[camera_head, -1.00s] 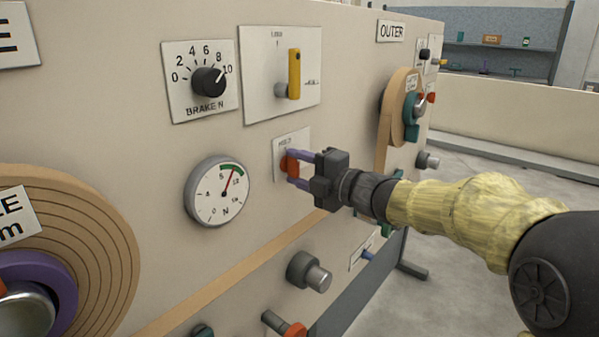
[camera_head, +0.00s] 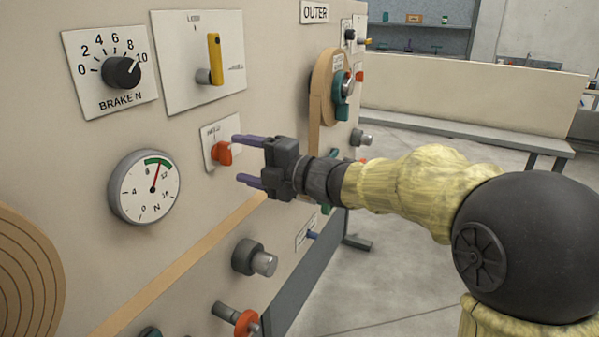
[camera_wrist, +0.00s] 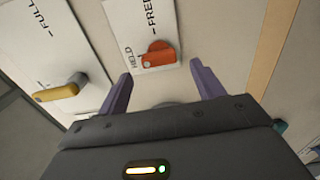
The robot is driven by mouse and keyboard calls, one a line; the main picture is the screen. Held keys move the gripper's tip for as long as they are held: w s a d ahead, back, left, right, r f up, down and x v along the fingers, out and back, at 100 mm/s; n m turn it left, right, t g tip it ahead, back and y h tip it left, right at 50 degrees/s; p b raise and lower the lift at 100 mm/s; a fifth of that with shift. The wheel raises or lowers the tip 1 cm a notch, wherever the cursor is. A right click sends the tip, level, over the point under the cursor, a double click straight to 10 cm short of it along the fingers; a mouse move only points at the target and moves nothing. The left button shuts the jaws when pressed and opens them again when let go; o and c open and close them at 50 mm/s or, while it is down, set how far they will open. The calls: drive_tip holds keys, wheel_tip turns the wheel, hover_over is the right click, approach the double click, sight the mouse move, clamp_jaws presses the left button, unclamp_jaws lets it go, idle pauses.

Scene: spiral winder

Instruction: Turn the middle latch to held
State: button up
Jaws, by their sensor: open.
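The orange latch (camera_head: 222,153) sits on a small white plate (camera_head: 211,134) in the middle of the panel. It also shows in the wrist view (camera_wrist: 160,56), where the plate carries the words HELD and FREE. I cannot tell for sure which word the latch points to. My gripper (camera_head: 238,158) is open, its two purple fingers pointing at the panel. It stands just off the latch, to its right in the head view, with nothing between the fingers. In the wrist view my gripper (camera_wrist: 161,70) has the latch ahead, between and beyond the fingertips.
Above are the brake dial (camera_head: 121,71) and a yellow lever (camera_head: 214,58) on a white plate. A round gauge (camera_head: 145,187) is at lower left. A grey knob (camera_head: 254,258) and a red-ended handle (camera_head: 245,321) stick out below. Open floor lies to the right.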

drive_tip(key=v, duration=1.3)
drive_tip(key=shift+p, duration=0.3)
drive_tip(key=shift+d+f, duration=0.1)
drive_tip(key=shift+d, duration=0.05)
drive_tip(key=w+d+f+m+t+h, duration=0.3)
drive_tip(key=d+f+m+h, duration=0.4)
drive_tip(key=m, duration=0.3)
drive_tip(key=w+d+f+m+t+h, duration=0.2)
drive_tip(key=d+f+m+t+h, duration=0.1)
drive_tip(key=d+f+m+h, duration=0.5)
drive_tip(key=s+d+f+m+g+h, duration=0.1)
drive_tip(key=s+f+m+g, duration=0.4)
drive_tip(key=s+f+m, duration=0.3)
drive_tip(key=s+d+f+m+g+h, duration=0.15)
drive_tip(key=s+f+m+g, duration=0.4)
drive_tip(key=s, duration=0.55)
drive_tip(key=w+d+p+v, duration=0.1)
drive_tip(key=w+p+v, duration=0.1)
drive_tip(key=p+v, duration=1.1)
drive_tip(key=w+d+r+p+v, duration=0.1)
drive_tip(key=w+p+v, duration=0.2)
drive_tip(key=p+v, duration=1)
drive_tip(key=shift+w+r+y+p, duration=0.15)
drive_tip(key=shift+w+y+p, duration=0.3)
drive_tip(key=shift+p, duration=0.3)
